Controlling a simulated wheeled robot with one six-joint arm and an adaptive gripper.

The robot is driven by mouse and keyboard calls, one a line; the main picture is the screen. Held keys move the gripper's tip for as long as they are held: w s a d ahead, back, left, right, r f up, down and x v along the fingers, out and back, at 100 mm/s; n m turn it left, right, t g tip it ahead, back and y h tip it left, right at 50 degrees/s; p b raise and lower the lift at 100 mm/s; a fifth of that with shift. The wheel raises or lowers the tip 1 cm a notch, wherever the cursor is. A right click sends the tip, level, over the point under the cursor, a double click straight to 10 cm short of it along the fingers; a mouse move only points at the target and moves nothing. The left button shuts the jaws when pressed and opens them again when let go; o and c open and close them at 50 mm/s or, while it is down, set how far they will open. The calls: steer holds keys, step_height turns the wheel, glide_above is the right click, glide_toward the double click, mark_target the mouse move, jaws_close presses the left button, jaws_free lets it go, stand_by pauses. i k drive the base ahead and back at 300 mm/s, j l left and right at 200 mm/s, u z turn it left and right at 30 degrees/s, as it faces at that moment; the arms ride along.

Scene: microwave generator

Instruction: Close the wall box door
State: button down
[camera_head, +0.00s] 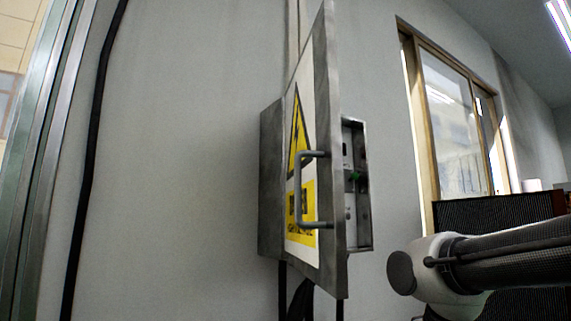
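A grey metal wall box (357,190) is mounted on the wall in the middle of the view. Its door (332,110) stands open and swings out toward me, with its outer face turned to the left. The door carries a yellow warning triangle and a yellow label, and a grey bar handle (300,190). Part of the box's inside, with small fittings and a green part, shows to the right of the door's edge. My arm reaches in from the lower right, to the right of the door and apart from it. My gripper is not visible.
Dark cables (290,299) hang below the box. A black cable (88,170) runs down the wall at left, beside a metal frame. A wood-framed window (450,125) and a dark screen-like panel (500,211) are at right. The wall left of the box is clear.

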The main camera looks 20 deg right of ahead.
mark_target(316, 245)
steer(key=k+j, duration=0.15)
steer(key=j, duration=0.2)
steer(key=k+j+z, duration=0.1)
steer(key=j, duration=0.25)
steer(key=k+j, duration=0.15)
steer(key=j, duration=0.2)
steer(key=k+j, duration=0.15)
steer(key=j, duration=0.2)
steer(key=z, duration=0.05)
